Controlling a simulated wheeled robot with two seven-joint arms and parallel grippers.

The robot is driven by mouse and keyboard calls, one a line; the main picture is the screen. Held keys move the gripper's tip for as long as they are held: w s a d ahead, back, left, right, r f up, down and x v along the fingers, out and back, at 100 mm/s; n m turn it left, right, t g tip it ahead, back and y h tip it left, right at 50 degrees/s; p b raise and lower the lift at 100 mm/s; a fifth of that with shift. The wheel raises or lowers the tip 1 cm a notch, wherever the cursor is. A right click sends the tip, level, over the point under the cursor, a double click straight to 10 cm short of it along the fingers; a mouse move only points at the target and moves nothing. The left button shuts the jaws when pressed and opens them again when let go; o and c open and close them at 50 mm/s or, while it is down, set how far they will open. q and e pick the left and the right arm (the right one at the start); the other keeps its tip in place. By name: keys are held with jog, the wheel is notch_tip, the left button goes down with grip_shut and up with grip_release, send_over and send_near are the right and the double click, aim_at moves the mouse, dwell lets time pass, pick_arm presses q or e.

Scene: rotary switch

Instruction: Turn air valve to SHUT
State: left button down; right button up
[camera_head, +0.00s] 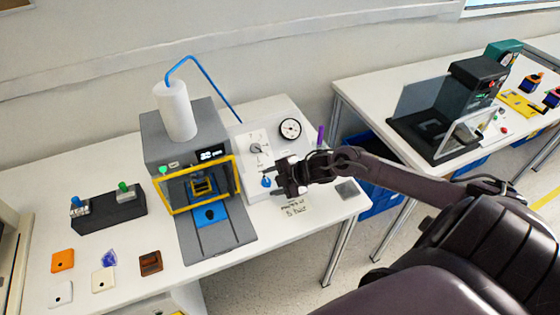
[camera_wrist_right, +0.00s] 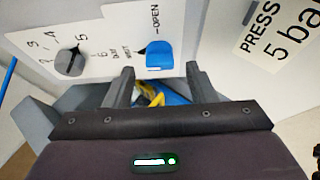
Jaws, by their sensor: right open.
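The air valve is a blue knob (camera_wrist_right: 160,57) on a white panel, with OPEN printed beside it in the right wrist view. A smaller label at its left is hard to read, and I cannot tell the knob's exact setting. In the head view the blue knob (camera_head: 266,182) is low on the panel (camera_head: 262,138). My right gripper (camera_head: 277,177) is open just right of the knob. In the right wrist view its two fingers (camera_wrist_right: 157,75) point toward the knob, apart, with the knob ahead between them; contact is not visible. My left gripper is not in view.
A grey numbered dial (camera_wrist_right: 70,61) is left of the valve, and a round gauge (camera_head: 290,129) is above right. A grey press (camera_head: 165,143) with a yellow frame stands left of the panel.

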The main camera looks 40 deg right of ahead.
jog(key=shift+v, duration=2.9)
jog(key=shift+a, duration=0.1)
